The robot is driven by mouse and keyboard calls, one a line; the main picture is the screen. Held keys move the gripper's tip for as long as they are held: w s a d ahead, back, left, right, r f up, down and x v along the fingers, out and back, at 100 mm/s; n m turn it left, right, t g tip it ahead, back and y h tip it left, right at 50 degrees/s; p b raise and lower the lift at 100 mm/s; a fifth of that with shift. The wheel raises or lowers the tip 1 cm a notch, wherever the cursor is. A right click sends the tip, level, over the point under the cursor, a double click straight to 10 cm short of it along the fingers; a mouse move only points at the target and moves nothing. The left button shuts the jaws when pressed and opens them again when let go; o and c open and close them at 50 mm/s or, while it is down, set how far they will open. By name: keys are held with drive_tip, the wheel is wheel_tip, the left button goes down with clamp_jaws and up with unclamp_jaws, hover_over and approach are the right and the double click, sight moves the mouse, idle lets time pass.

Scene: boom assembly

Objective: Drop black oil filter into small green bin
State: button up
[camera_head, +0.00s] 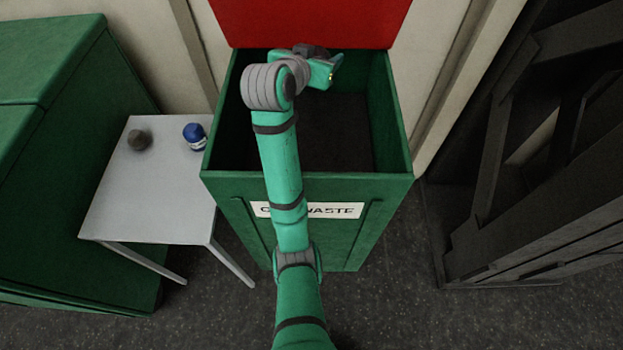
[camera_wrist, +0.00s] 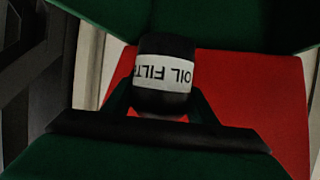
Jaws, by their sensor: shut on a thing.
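A black oil filter with a white label reading "OIL FILT" (camera_wrist: 165,75) is held between the fingers of my gripper (camera_wrist: 160,108) in the wrist view. In the head view, my gripper (camera_head: 328,70) is over the open top of the small green bin (camera_head: 388,120), near its back edge. The filter is hidden behind my arm in the head view. The bin's raised red lid (camera_head: 310,22) stands behind the opening. A white label partly covered by my arm, ending in "WASTE", is on the bin's front.
A small white table (camera_head: 150,205) to the left holds a dark grey round object (camera_head: 139,140) and a blue-and-white can (camera_head: 194,136). A larger green container (camera_head: 60,150) stands at far left. A dark metal frame (camera_head: 500,220) stands on the right.

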wheel_tip(320, 180, down, 5)
drive_tip(key=shift+f, duration=0.15)
drive_tip(key=o, duration=1.4)
drive_tip(key=shift+c, duration=0.2)
drive_tip(key=shift+s, duration=0.15)
drive_tip(key=v, duration=1)
drive_tip(key=shift+s+r, duration=0.25)
